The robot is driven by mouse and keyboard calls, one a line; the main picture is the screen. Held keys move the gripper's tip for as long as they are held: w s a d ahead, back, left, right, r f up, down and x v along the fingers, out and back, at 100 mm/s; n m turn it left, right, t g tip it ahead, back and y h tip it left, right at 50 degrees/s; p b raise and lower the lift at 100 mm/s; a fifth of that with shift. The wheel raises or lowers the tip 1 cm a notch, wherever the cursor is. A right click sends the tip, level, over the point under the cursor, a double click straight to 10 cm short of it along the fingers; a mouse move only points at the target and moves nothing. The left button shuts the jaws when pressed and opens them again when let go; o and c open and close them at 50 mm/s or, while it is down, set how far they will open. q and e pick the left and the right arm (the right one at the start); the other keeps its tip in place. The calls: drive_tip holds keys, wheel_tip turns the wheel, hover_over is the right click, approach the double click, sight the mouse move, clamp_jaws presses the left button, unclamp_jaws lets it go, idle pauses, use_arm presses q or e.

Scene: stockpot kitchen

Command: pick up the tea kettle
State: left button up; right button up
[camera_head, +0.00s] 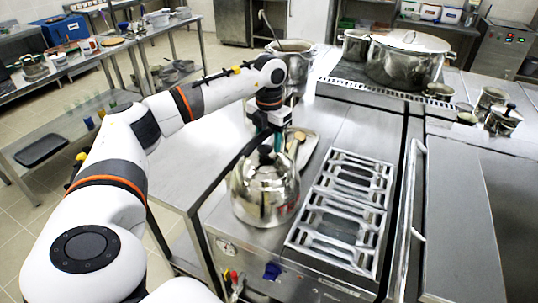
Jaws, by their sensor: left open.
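The tea kettle (265,194) is shiny steel with a black handle and a black lid knob. It stands upright on the steel counter left of the burner grate. My left gripper (270,140) comes down from above, at the top of the kettle by its handle. Its jaws are open. The gripper covers part of the handle, and I cannot tell whether the handle is between the fingers or touching them. My right gripper is out of view.
The metal burner grate (342,211) lies right of the kettle. A tray (303,150) lies behind it. A tall pot (294,53) stands farther back, and a large lidded stockpot (405,66) is at the back right. The counter left of the kettle (190,165) is clear.

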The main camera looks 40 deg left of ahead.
use_arm(q)
clamp_jaws()
idle(1.2)
drive_tip(key=shift+w+r, duration=0.1)
